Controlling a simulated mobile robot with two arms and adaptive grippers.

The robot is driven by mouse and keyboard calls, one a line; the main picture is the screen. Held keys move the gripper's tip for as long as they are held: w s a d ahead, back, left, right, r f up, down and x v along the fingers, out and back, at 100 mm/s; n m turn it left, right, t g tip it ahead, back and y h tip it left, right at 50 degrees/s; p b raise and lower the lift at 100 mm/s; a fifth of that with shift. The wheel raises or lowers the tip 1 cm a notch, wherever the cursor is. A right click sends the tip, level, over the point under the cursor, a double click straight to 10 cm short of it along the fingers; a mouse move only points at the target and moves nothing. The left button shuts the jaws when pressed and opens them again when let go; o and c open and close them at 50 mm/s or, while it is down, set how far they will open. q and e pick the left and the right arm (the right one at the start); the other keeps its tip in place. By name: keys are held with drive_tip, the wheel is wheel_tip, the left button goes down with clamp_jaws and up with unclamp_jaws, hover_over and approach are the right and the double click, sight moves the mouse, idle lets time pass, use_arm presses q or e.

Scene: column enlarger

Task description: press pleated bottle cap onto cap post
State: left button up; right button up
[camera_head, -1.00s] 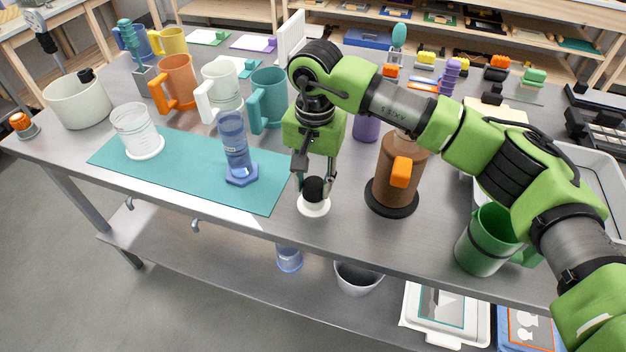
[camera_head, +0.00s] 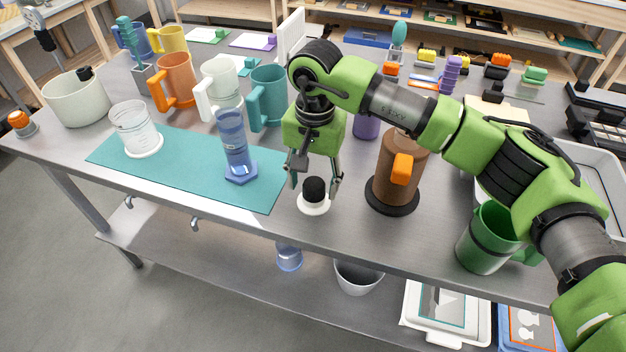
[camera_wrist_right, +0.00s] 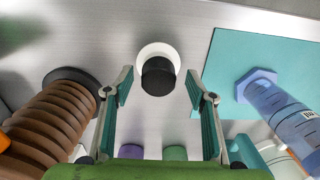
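A black bottle cap (camera_head: 314,187) sits upright on the white round base of the cap post (camera_head: 313,206) near the table's front edge. Its pleats are too small to make out. The cap covers the post, and how far down it sits cannot be told. My right gripper (camera_head: 315,182) is open, with one finger on each side of the cap and gaps between. The right wrist view also shows the cap (camera_wrist_right: 158,77) between the parted fingertips (camera_wrist_right: 159,86), with the white base (camera_wrist_right: 156,49) beyond. My left gripper is not in view.
A brown ribbed bottle (camera_head: 390,178) with an orange tab stands close right of the gripper. A blue cylinder on a hexagonal foot (camera_head: 236,148) stands left on a teal mat (camera_head: 190,170). A green mug (camera_head: 484,240) is at front right. Several mugs stand behind.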

drive_tip(key=shift+r, duration=0.1)
idle(0.3)
drive_tip(key=shift+d+r+p, duration=0.1)
drive_tip(key=shift+r+p, duration=1.5)
drive_tip(key=shift+r, duration=2.3)
